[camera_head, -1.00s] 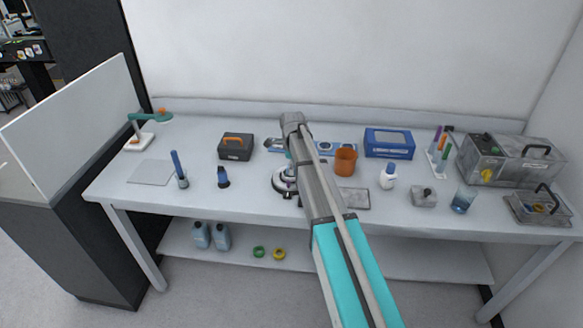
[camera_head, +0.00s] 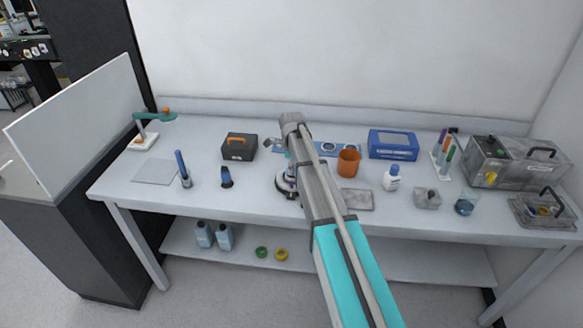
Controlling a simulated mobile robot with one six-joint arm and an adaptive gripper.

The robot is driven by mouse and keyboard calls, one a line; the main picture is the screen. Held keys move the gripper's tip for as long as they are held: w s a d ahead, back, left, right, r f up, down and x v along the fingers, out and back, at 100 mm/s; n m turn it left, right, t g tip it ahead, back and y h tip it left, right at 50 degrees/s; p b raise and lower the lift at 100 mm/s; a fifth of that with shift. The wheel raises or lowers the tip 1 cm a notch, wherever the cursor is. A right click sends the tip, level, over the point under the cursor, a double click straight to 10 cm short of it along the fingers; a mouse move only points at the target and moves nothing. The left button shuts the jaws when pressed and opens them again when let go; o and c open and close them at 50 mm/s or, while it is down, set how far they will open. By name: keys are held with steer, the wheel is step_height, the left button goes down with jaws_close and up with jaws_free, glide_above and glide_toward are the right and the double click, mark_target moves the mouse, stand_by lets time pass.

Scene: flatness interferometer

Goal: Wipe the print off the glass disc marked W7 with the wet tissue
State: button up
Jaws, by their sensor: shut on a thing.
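A blue strip (camera_head: 338,148) at the back middle of the bench carries round pale discs; two show, a left disc (camera_head: 325,146) and a right disc (camera_head: 353,147). No W7 mark or print can be read at this size. A round white and dark stand (camera_head: 284,184) sits on the bench, partly covered by my arm. My arm reaches over the middle of the bench, and its far end bends down behind the arm itself. I cannot make out a wet tissue.
An orange cup (camera_head: 348,162), a grey plate (camera_head: 357,200) and a white bottle (camera_head: 391,179) stand right of my arm. A blue box (camera_head: 393,145) is behind them. A dark toolbox (camera_head: 238,147) stands left. The bench's front left (camera_head: 130,190) is clear.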

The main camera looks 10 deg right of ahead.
steer(key=shift+w+a, duration=0.1)
steer(key=shift+a, duration=0.35)
steer(key=shift+d, duration=0.15)
stand_by(0.3)
steer(key=shift+s+d, duration=0.2)
steer(key=shift+d, duration=0.35)
steer(key=shift+s+d, duration=0.25)
steer(key=shift+d, duration=0.25)
stand_by(0.5)
steer(key=shift+a, duration=0.15)
steer(key=shift+w+a, duration=0.3)
steer(key=shift+a, duration=0.25)
steer(key=shift+w+a, duration=0.15)
steer(key=shift+a, duration=0.35)
stand_by(0.5)
steer(key=shift+d, duration=0.1)
steer(key=shift+s+d, duration=0.25)
steer(key=shift+d, duration=0.35)
